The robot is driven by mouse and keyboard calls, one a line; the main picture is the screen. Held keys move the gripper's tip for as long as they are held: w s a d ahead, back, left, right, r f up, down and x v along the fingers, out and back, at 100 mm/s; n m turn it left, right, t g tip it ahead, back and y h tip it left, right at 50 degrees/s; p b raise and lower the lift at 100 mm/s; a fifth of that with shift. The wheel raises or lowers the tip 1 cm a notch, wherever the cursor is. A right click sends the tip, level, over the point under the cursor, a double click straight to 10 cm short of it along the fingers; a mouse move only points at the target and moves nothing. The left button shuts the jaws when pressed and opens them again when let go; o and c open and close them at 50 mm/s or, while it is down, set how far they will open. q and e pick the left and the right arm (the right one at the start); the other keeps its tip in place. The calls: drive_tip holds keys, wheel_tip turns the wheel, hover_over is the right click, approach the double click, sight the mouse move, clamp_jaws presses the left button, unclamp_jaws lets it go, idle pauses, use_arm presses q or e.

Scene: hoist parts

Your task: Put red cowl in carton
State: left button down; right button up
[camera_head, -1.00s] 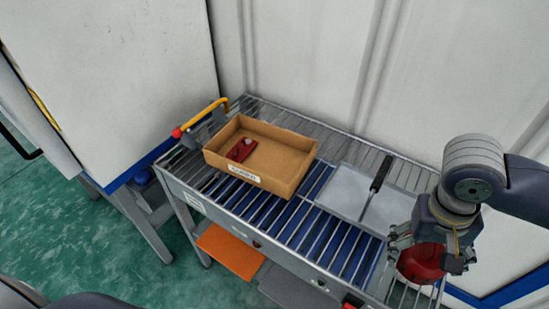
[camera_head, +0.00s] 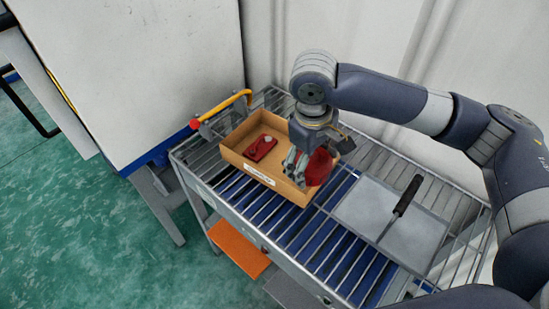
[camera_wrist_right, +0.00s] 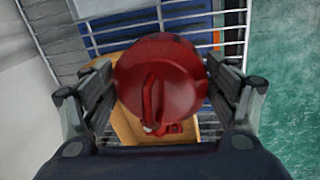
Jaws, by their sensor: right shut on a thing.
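The red cowl (camera_head: 319,167) is a rounded red part held between the fingers of my right gripper (camera_head: 308,165). In the head view the cowl is over the right end of the carton (camera_head: 232,158), a brown open box with a white label on its front. In the right wrist view the cowl (camera_wrist_right: 161,76) fills the space between the fingers of the gripper (camera_wrist_right: 160,92), with the carton (camera_wrist_right: 128,126) below and partly hidden. I cannot tell whether the cowl is above the rim or below it. My left gripper is not in view.
A small red part (camera_head: 261,148) lies in the left of the carton. The carton stands on a wire-rack cart (camera_head: 270,213). To its right is a grey plate (camera_head: 375,207) with a black-handled tool (camera_head: 406,196). A yellow handle (camera_head: 226,103) rises behind the carton's left.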

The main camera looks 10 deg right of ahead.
drive_tip(key=w+d+f+n+y, duration=0.15)
drive_tip(key=w+f+n, duration=0.35)
drive_tip(key=w+n, duration=0.55)
drive_tip(key=shift+m+t, duration=0.35)
drive_tip(key=shift+t, duration=0.05)
wheel_tip(320, 180, down, 9)
drive_tip(key=shift+d+r+p, duration=0.15)
drive_tip(key=shift+p, duration=0.95)
drive_tip(key=shift+f, duration=0.3)
drive_tip(key=shift+f, duration=0.1)
drive_tip(key=o, duration=0.9)
drive_tip(key=r, duration=0.4)
drive_tip(key=s+r+b, duration=0.1)
drive_tip(key=r, duration=0.7)
drive_tip(key=shift+s+b, duration=0.3)
drive_tip(key=shift+s, duration=0.1)
